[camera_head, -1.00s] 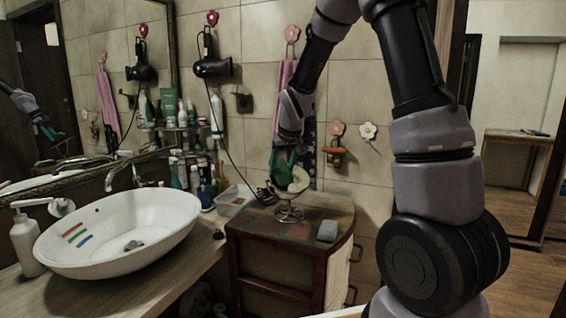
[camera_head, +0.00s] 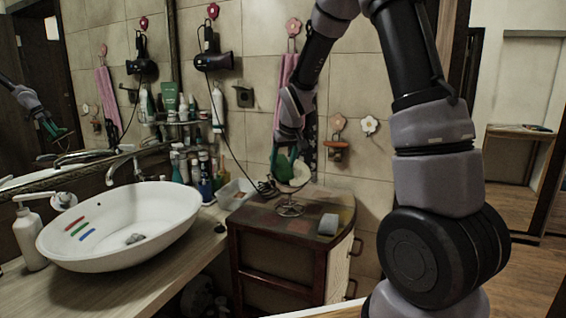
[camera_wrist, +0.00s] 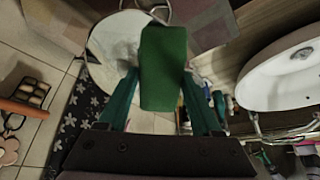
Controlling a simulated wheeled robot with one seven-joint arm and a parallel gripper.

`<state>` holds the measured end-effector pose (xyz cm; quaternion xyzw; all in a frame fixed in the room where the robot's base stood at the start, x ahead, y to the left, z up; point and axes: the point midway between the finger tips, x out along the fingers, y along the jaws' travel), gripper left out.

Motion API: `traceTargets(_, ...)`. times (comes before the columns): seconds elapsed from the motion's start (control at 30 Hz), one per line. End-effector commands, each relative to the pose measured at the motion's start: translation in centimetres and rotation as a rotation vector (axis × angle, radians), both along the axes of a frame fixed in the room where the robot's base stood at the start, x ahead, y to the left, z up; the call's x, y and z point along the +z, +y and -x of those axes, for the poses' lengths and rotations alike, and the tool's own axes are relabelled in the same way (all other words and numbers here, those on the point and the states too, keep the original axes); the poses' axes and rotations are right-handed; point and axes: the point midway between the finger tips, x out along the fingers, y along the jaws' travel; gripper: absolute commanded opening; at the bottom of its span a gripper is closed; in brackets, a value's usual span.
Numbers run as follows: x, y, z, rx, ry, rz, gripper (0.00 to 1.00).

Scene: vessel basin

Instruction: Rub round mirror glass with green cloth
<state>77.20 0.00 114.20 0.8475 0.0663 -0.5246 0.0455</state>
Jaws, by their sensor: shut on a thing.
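The round mirror (camera_head: 297,176) stands upright on its thin metal stand on top of the dark wooden cabinet. My gripper (camera_head: 285,158) is shut on the green cloth (camera_wrist: 164,68), a block-like folded piece, and holds it right at the mirror's face. In the wrist view the mirror glass (camera_wrist: 112,48) lies behind the cloth and the fingers, which hide part of it. The cloth overlaps the mirror in both views; I cannot tell for sure whether they touch.
A hair dryer (camera_head: 214,62) hangs on the tiled wall.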

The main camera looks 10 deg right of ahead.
Motion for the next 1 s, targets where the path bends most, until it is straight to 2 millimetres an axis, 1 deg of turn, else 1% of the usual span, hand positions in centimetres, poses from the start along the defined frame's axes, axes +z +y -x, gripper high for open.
traceTargets(0.73,-1.2,0.0,-0.6,0.000,0.000,0.000,0.22)
traceTargets(0.87,-1.2,-0.7,-0.7,-0.002,0.000,0.000,0.22)
traceTargets(1.0,-1.1,-2.0,-0.8,-0.004,0.001,-0.001,0.22)
